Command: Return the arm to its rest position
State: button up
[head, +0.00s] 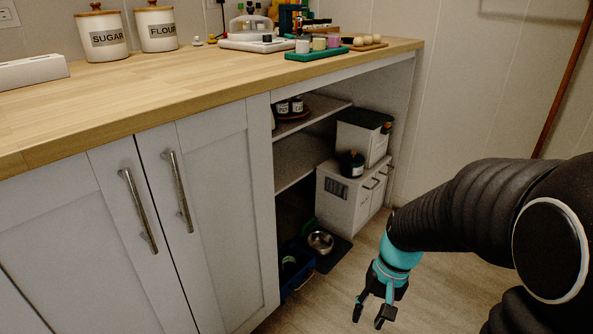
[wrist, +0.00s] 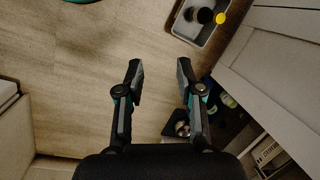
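My gripper (head: 369,311) hangs at the end of my arm in the lower right of the head view, with its fingers pointing down over the wooden floor. In the wrist view my gripper (wrist: 159,72) shows two fingers spread wide apart with only bare floor between their tips. It is open and holds nothing. My arm reaches in from the right edge, to the right of the open shelf bay, and touches nothing that I can see.
A wooden countertop (head: 120,94) runs above closed cabinet doors. The open bay holds a white cabinet (head: 341,200) and a metal bowl (head: 320,242) on a dark mat. In the wrist view, a grey bin (wrist: 200,32) stands on the floor. The floor at right is clear.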

jog(key=s+r+n+t+h+p, duration=0.1)
jog(key=s+r+t+p, duration=0.1)
jog(key=r, duration=0.8)
jog(key=s+r+n+t+h+p, duration=0.1)
jog(key=s+r+t, duration=0.4)
jog(key=r, duration=0.5)
jog(key=shift+s+d+n+p, duration=0.3)
jog(key=shift+s+n+p, duration=0.15)
jog(key=shift+s, duration=0.25)
